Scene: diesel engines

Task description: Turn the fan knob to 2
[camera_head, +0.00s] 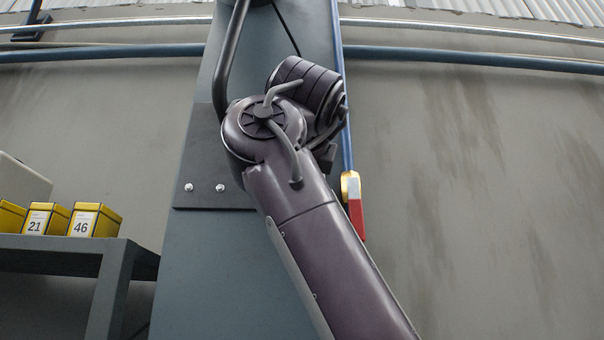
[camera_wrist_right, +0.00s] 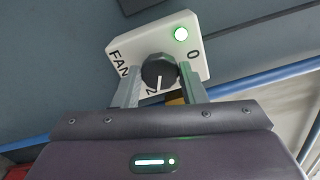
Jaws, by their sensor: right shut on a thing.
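The white fan switch box (camera_wrist_right: 188,54) with the letters "FAN", a "0" and a "2" is tilted in the right wrist view. A green light on it is lit. Its dark round knob (camera_wrist_right: 156,67) has a white pointer line aimed down, toward the partly hidden "2". My right gripper (camera_wrist_right: 160,80) is shut on the knob, one finger on each side. In the head view my right arm reaches up from the bottom right, and its wrist hides the box and gripper. My left gripper is not in view.
A blue-grey column (camera_head: 215,270) stands behind my arm. A blue pipe with a red-and-yellow handle (camera_head: 353,205) runs down its right side. At the left, a grey shelf (camera_head: 125,255) holds yellow bins (camera_head: 92,220).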

